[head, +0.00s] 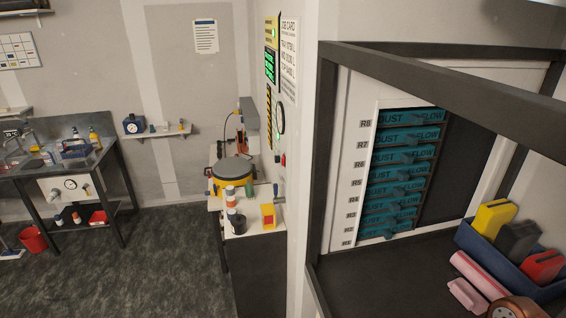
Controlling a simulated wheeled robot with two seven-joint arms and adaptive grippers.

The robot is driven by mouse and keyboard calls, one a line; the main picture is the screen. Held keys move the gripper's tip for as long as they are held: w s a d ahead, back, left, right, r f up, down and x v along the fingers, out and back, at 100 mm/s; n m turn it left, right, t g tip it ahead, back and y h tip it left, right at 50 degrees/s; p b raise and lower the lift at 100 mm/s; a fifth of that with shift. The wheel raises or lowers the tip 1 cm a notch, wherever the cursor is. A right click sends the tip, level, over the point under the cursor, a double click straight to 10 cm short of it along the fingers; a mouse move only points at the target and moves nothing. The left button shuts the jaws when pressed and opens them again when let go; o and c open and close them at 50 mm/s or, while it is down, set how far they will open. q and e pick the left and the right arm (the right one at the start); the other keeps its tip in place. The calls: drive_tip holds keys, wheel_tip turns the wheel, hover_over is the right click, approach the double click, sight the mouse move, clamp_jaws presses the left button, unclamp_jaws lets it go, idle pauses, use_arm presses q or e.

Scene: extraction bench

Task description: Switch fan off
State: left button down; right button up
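No thing that I can surely name as the fan or its switch shows in the head view. On the wall edge at centre, below a round gauge (281,118), is a small red spot (284,160) that may be a button; it is too small to tell its state. Above it is a lit green display (270,67). At right, a white panel (367,190) holds a stack of teal slides (400,173) marked "DUST FLOW", with row labels beside them. Neither of my grippers is in view.
A dark frame (327,150) stands around the right bay. Its shelf holds a blue bin (511,269) with coloured blocks and a pink roll (478,274). A white-topped bench (257,221) bears jars and a yellow-red box (268,215). Open floor (165,265) lies at left.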

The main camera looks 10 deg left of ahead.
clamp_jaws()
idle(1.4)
